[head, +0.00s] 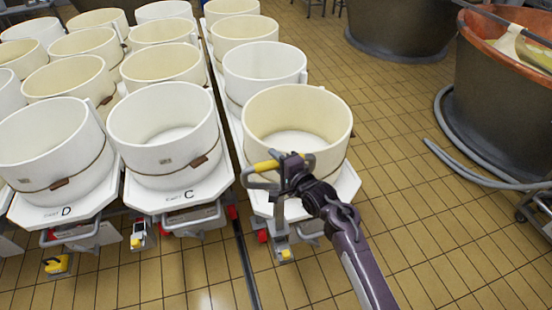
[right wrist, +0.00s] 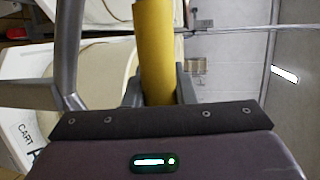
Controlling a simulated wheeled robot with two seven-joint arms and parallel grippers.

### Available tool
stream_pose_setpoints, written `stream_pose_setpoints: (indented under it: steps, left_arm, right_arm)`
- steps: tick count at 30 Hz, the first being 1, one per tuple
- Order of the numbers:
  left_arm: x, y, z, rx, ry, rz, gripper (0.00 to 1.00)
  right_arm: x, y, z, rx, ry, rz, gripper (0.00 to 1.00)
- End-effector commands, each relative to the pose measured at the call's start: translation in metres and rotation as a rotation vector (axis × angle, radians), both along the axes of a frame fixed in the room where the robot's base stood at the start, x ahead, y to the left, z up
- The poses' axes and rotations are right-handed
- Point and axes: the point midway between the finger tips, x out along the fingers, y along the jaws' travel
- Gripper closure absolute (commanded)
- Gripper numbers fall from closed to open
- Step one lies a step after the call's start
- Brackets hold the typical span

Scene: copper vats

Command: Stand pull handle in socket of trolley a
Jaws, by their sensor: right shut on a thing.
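The pull handle has a yellow grip (head: 266,166) on a grey metal frame. My right gripper (head: 282,163) is shut on the yellow grip, in front of the vat on the nearest right-hand trolley. In the right wrist view the grip (right wrist: 154,50) stands between the two fingers. Trolley a (head: 346,188) carries cream vats; "CART" and part of an "A" (right wrist: 28,140) show in the right wrist view. A grey bar runs down from the handle towards the hardware at the trolley's front (head: 283,252). I cannot tell whether it sits in the socket. My left gripper is out of view.
Trolley C (head: 182,197) and trolley D (head: 62,213) stand close on the left with vats on them. A dark rail or gap (head: 246,270) runs beside trolley a. Copper vats (head: 500,95) and a grey hose (head: 455,160) are at right. Tiled floor between is clear.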

Motion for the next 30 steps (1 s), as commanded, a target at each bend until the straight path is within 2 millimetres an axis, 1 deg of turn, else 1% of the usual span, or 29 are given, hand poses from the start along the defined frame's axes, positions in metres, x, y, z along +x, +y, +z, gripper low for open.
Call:
stream_pose_setpoints:
  steps: [2, 30]
  left_arm:
    - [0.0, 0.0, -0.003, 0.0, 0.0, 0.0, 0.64]
    - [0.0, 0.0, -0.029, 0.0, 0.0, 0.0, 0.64]
  right_arm:
    - [0.001, 0.001, 0.0, 0.005, -0.01, 0.0, 1.0]
    - [0.001, 0.001, -0.039, 0.005, -0.011, 0.0, 1.0]
